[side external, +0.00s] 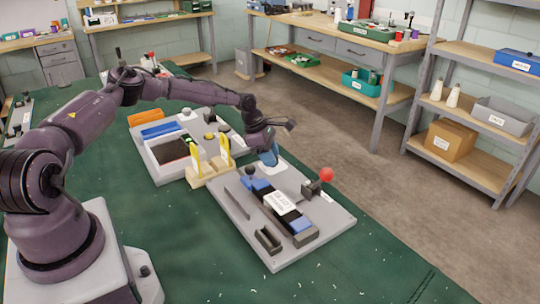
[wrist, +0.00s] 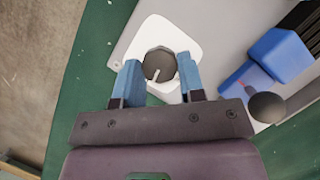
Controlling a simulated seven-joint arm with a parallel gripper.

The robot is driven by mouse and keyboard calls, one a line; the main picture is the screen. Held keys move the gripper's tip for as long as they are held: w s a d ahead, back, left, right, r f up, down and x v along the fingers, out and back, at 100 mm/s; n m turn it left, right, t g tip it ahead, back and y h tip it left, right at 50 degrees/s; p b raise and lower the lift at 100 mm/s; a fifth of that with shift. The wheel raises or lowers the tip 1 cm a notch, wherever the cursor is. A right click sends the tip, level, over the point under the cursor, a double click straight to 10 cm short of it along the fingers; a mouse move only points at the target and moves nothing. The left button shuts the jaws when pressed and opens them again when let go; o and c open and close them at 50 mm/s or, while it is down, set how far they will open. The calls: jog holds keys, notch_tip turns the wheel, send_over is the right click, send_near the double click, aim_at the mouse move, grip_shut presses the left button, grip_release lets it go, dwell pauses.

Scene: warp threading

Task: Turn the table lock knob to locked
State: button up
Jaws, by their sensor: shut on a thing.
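The lock knob (wrist: 158,58) is dark and round with a white pointer line. In the wrist view it sits on a white plate (wrist: 190,32) on the grey board, and the line points toward the bottom of the picture, slightly left. My gripper (wrist: 159,68) has its blue fingers on either side of the knob, shut on it. In the side view my gripper (side external: 269,158) reaches down to the white plate (side external: 273,168) at the far end of the grey board (side external: 325,232). The knob is hidden there by the fingers.
A blue block (wrist: 275,58) and a dark ball-topped lever (wrist: 267,106) stand beside the knob. A red-ball lever (side external: 326,175) is on the same board. A wooden stand with yellow posts (side external: 225,150) and a parts tray (side external: 160,158) stand left of my gripper.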

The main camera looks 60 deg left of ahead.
jog(key=shift+m+g, duration=0.4)
jog(key=shift+m, duration=0.7)
jog(key=o, duration=0.9)
jog(key=v, duration=1.3)
jog(key=shift+a+f, duration=0.1)
jog(key=shift+a, duration=0.15)
